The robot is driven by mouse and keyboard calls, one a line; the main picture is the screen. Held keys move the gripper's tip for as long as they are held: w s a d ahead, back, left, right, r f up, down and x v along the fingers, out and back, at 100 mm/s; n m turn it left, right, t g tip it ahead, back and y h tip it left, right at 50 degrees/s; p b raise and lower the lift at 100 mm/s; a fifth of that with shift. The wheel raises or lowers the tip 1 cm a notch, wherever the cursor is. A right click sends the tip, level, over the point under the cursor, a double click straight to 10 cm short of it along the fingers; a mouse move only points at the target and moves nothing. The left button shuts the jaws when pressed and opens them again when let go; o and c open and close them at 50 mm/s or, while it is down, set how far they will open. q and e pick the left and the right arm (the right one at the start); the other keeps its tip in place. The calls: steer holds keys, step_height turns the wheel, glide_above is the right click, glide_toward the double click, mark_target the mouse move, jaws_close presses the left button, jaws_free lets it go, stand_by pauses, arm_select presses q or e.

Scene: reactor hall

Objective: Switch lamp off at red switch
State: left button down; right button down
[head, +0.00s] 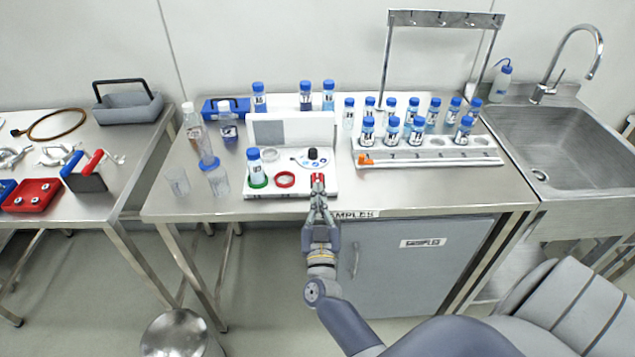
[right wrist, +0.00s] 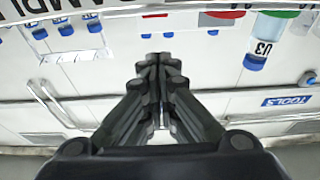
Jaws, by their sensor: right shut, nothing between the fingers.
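The red switch (head: 318,178) sits at the right front corner of a white device (head: 320,131) on the middle table. A small red patch at the top of the right wrist view (right wrist: 155,14) seems to be this switch. My right gripper (head: 318,190) is shut and empty, its fingertips right at the front of the switch in the head view. Its closed fingers (right wrist: 160,62) also show in the wrist view. I cannot tell whether they touch the switch. The device's upright grey panel (head: 268,133) looks unlit, but I cannot tell which part is the lamp. My left gripper is out of view.
A blue-capped vial (head: 257,168) stands in the device's green ring, beside an empty red ring (head: 285,179). Glass beakers (head: 218,181) stand to the left. A white rack (head: 430,149) with several vials stands to the right, near a sink (head: 565,140).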

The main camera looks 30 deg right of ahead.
steer(key=shift+s+a+f+b, duration=0.15)
steer(key=shift+s+a+f, duration=0.2)
steer(key=shift+s, duration=0.2)
steer(key=shift+s+a+f+b, duration=0.15)
steer(key=shift+s+a+f, duration=0.2)
steer(key=shift+s, duration=0.15)
steer(key=shift+s+a+f+b, duration=0.15)
steer(key=shift+s+a+f, duration=0.15)
steer(key=shift+s, duration=0.25)
steer(key=shift+d+f, duration=0.1)
